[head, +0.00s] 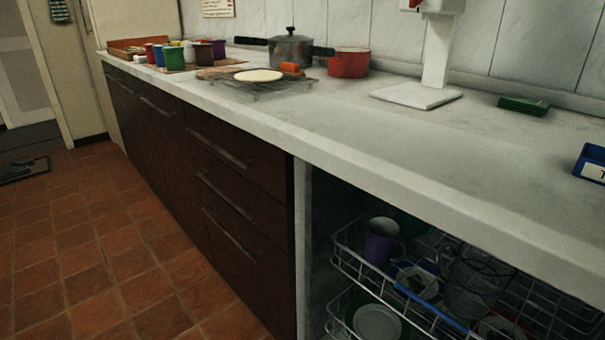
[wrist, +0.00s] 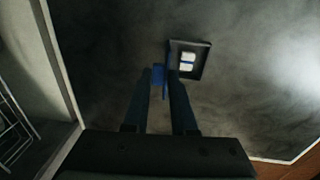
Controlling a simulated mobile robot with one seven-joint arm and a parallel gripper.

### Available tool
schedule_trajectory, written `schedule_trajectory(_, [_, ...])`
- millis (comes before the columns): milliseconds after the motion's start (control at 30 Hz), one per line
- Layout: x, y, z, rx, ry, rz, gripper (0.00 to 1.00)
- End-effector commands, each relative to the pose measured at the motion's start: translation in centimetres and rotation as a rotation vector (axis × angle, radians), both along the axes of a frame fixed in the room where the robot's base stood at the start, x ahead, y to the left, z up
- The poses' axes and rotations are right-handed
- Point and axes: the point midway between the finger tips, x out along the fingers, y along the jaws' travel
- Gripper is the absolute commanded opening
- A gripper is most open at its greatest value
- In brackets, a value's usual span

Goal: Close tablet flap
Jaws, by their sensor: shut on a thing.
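In the wrist view a dark-framed tablet compartment (wrist: 205,62) sits on the grey metal inner face of the dishwasher door (wrist: 110,40). Something white with a blue band shows inside the compartment. A blue flap (wrist: 158,81) is beside its left side, between my gripper's fingertips (wrist: 160,76). My gripper is shut on this flap, and the right finger hides part of the compartment's lower left corner. The compartment's opening is not covered. The flap's hinge is too small and dark to make out. Neither gripper nor flap shows in the head view.
The dishwasher's upper rack (head: 345,262) holds a purple mug (head: 382,243) and other dishes below the counter (head: 345,140). A blue box (head: 591,163) stands at the counter's right. Pots and mugs stand farther back.

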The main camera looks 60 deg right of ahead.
Motion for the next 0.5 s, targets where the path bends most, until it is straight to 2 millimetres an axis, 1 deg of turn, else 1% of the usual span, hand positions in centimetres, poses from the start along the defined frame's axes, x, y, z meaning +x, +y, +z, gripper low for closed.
schedule_trajectory(500, [0.07, 0.25, 0.07, -0.025, 0.006, 0.003, 0.00])
